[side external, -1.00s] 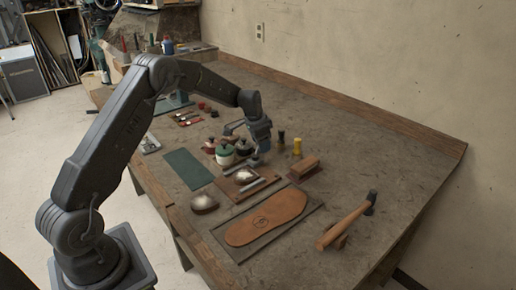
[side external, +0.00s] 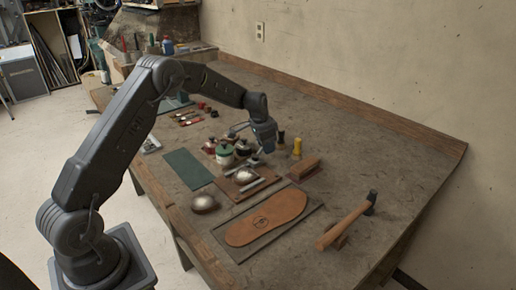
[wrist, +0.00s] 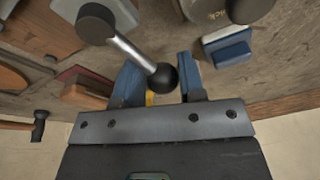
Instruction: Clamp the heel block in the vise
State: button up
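A small vise (side external: 237,188) sits mid-bench on a brown base, with a pale silvery piece (side external: 246,176) at its middle. I cannot tell for sure whether that piece is the heel block. In the wrist view, the vise's steel handle rod (wrist: 131,49) ends in a dark ball (wrist: 163,78). My gripper (wrist: 163,88) has its two blue fingers apart, with the ball between them in the picture. Contact with the ball is unclear. In the side view, my gripper (side external: 266,150) is low at the far right of the vise, its fingertips partly hidden.
A leather sole (side external: 266,217) on a dark mat lies nearer, with a hammer (side external: 347,219) to its right. A green mat (side external: 188,169) lies left.

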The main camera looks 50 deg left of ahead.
jog(key=shift+d, duration=0.1)
jog(key=shift+w+d, duration=0.25)
jog(key=shift+d, duration=0.9)
jog(key=shift+s+d+r, duration=0.1)
jog(key=shift+d, duration=0.1)
jog(key=shift+s+d, duration=0.25)
jog(key=shift+d, duration=0.45)
jog(key=o, duration=0.4)
jog(key=shift+c, duration=0.2)
